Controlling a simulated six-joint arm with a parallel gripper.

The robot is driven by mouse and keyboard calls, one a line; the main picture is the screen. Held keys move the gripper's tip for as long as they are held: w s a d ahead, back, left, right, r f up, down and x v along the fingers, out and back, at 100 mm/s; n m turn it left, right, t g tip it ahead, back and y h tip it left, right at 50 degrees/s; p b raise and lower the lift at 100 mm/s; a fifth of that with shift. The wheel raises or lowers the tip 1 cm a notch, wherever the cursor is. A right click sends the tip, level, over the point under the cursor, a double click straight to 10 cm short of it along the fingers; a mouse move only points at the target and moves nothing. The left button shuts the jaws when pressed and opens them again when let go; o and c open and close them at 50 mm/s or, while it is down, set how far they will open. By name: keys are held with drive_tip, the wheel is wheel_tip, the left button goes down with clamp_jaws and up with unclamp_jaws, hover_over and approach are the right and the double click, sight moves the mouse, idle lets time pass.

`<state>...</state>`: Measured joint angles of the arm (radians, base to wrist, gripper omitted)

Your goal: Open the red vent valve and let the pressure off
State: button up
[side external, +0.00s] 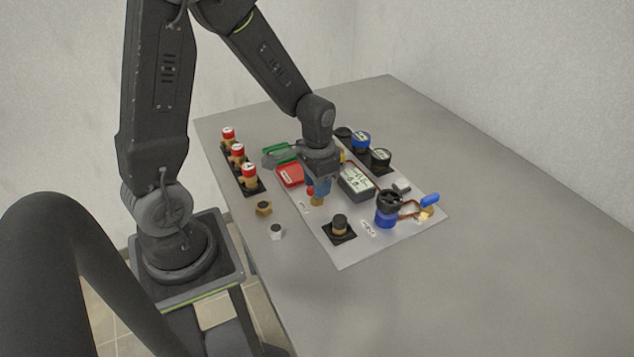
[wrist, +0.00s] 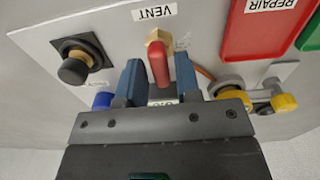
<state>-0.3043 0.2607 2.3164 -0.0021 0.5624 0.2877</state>
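The red vent valve handle (wrist: 158,66) sits on a brass fitting (wrist: 155,38) below the VENT label (wrist: 155,12) in the wrist view. My gripper (wrist: 159,70) has its two blue fingers on either side of the handle, with what look like narrow gaps, so it appears open. In the side view my gripper (side external: 319,184) is low over the panel, pointing down. The red handle (side external: 310,190) shows at its left edge, and the brass fitting (side external: 317,202) below. Whether a finger touches the handle cannot be told.
A grey gauge box (side external: 356,182) stands right of my gripper, and a red REPAIR tray (side external: 290,175) to the left. A black-capped fitting (side external: 339,228) is in front. A blue valve (side external: 387,213) with copper pipe is at right. Red-capped fittings (side external: 238,153) stand in a rack.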

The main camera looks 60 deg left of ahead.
drive_tip(key=shift+o, duration=0.9)
wheel_tip(320, 180, up, 14)
drive_tip(key=shift+f, duration=0.1)
drive_tip(key=s+d+r+t, duration=0.5)
drive_tip(key=s+d+r, duration=0.1)
drive_tip(key=s+d, duration=0.3)
drive_tip(key=shift+s+d+t, duration=0.2)
drive_tip(key=shift+s+t, duration=0.1)
drive_tip(key=shift+s, duration=0.35)
idle(3.5)
